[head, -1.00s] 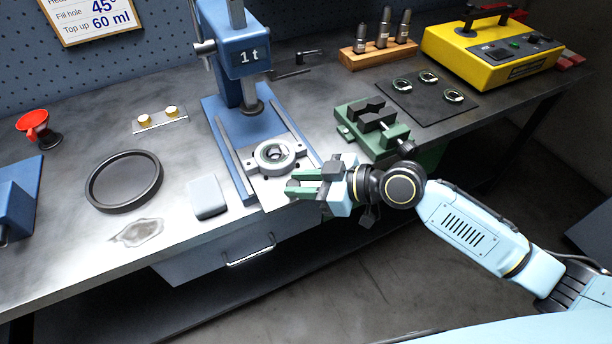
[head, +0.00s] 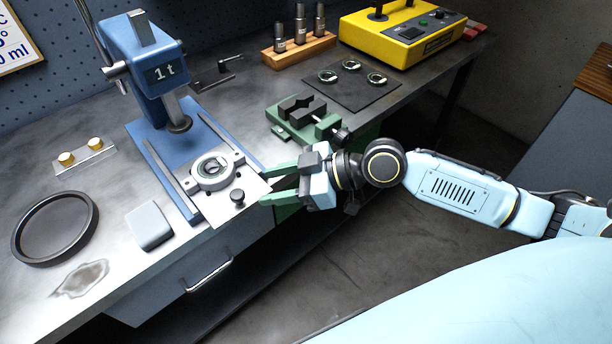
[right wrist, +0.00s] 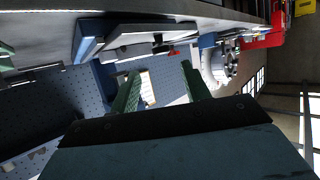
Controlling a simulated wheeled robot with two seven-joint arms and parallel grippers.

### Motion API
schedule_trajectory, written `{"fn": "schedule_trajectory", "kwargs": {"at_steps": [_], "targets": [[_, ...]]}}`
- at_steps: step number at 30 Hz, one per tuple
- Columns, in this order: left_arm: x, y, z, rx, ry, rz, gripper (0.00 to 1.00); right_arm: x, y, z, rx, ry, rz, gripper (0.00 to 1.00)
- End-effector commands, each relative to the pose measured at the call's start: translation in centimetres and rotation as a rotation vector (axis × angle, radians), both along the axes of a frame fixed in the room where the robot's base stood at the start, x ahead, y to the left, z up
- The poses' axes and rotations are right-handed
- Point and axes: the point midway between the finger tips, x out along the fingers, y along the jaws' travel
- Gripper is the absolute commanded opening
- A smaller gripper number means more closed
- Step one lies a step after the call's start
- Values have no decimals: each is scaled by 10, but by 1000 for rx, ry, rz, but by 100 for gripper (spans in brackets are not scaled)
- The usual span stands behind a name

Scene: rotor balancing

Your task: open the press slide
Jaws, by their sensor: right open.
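The blue press (head: 150,75) stands on the bench, marked 1t. Its slide is a pale plate (head: 225,212) between two rails, drawn forward of the ram (head: 178,122) and reaching the bench's front edge. A round metal ring fixture (head: 212,171) sits on the slide, in front of the ram rather than under it. A black knob (head: 238,196) stands upright at the slide's front. My right gripper (head: 264,186) is open and empty, its green fingers just right of the knob and apart from it. The fingers also show spread in the right wrist view (right wrist: 160,85). My left gripper is out of view.
A green vise-like fixture (head: 298,118) stands right of the press, before a dark mat (head: 350,88) with metal rings. A drawer handle (head: 208,276) juts below the bench edge.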

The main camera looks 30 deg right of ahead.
Motion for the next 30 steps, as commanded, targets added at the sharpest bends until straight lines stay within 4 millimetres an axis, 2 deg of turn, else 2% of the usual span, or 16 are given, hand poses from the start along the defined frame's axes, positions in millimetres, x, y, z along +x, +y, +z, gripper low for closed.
{"fn": "schedule_trajectory", "kwargs": {"at_steps": [4,12,18,30], "targets": [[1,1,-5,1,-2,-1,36,-14,-24,8,-5,2,0,47],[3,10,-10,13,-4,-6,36,-27,-48,21,-3,1,0,47],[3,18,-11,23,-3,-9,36,-30,-52,25,0,0,1,47],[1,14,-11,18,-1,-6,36,-30,-52,25,0,0,1,47]]}}
